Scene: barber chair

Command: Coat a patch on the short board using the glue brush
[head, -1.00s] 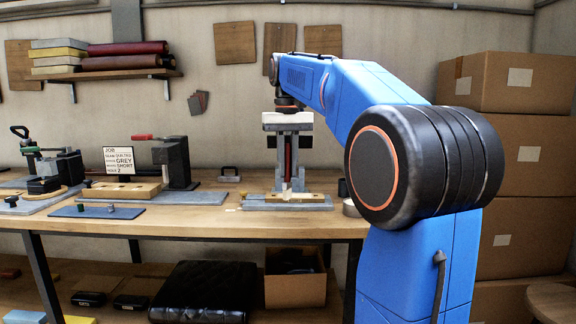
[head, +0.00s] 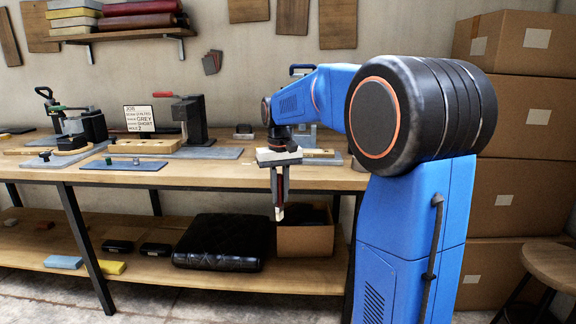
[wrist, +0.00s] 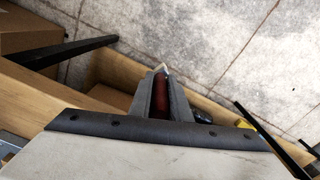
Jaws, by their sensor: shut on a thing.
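My gripper (head: 280,203) points down in front of the bench's front edge. It is shut on the glue brush, whose red handle (wrist: 160,98) shows between the fingers in the wrist view. The brush's pale tip (head: 279,214) sticks out below the fingers, clear of any board. A wooden board (head: 143,146) lies on a grey plate at the bench's middle. Another wooden board (head: 319,153) lies at the right end, partly hidden behind my arm. I cannot tell from the frames which is the short board.
The bench (head: 220,176) carries a job card (head: 140,118) reading GREY and SHORT, black presses and a blue mat (head: 124,165) with small knobs. Below, a shelf holds a black quilted cushion (head: 222,242) and an open carton (head: 305,240). Stacked cartons (head: 515,130) stand at right.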

